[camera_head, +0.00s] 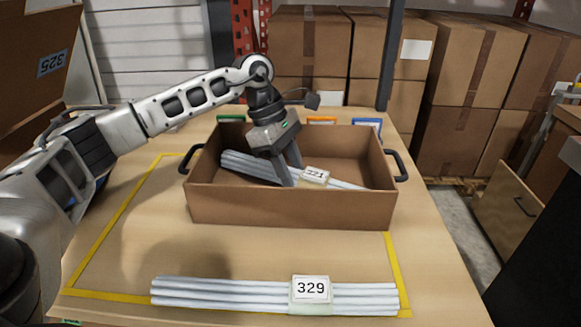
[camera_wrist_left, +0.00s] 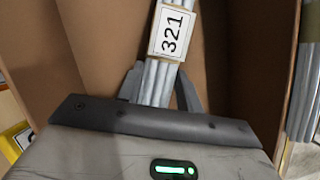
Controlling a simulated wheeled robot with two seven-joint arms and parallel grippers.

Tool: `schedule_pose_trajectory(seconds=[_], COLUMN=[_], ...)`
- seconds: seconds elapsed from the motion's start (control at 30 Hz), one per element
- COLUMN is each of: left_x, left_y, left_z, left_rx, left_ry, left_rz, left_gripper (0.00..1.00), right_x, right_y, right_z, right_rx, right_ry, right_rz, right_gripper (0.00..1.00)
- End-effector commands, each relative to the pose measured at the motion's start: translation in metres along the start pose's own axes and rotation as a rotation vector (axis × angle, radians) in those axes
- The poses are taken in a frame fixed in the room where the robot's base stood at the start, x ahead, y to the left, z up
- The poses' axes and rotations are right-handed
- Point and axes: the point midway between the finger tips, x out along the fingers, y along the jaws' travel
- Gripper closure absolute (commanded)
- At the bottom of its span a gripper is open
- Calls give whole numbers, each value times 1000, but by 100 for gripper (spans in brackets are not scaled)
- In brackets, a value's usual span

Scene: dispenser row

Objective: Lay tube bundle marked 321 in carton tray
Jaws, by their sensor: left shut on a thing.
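The tube bundle marked 321 (camera_head: 252,167) is a set of pale grey tubes with a white label, tilted inside the brown carton tray (camera_head: 290,208). In the left wrist view the gripper's fingers (camera_wrist_left: 160,90) flank the tubes. The tray's front wall hides the bundle's lower right part, so I cannot tell whether it touches the tray floor. My right gripper is not in view.
Another tube bundle marked 329 (camera_head: 230,293) lies on the table in front of the tray, across the yellow tape outline. The tray has black side handles (camera_head: 397,165). Green, orange and blue tags (camera_head: 367,124) stand behind it. Stacked cartons (camera_head: 312,50) fill the back.

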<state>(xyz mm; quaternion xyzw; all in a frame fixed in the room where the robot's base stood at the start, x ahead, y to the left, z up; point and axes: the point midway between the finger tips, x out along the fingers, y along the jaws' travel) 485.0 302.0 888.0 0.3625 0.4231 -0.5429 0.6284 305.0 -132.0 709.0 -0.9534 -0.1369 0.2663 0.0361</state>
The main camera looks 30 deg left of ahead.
Motion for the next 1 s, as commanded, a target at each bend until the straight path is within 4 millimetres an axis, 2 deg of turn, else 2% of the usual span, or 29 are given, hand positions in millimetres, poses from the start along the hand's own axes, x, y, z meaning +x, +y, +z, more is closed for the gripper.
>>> schedule_pose_trajectory(seconds=[0.03, 0.1, 0.37, 0.5, 0.57, 0.9, 1.0], left_x=[2, 1, 1, -7, -15, -88, -104], left_y=[0, 0, 0, 0, 1, 1, 0], left_z=[-1, 0, 0, 1, 1, 2, 2], left_rx=[0, 0, 0, 0, -1, -1, 0], left_ry=[0, 0, 0, -1, -2, -2, -2], left_rz=[0, 0, 0, 2, 3, 3, 2], left_gripper=[62, 43, 43, 43, 43, 43, 43], right_x=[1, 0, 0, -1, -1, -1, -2], right_y=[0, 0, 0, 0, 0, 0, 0], right_z=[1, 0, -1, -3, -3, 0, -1], right_rx=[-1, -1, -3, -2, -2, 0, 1], right_ry=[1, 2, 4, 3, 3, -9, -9], right_rz=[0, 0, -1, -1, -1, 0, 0], right_gripper=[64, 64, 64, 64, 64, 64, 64])
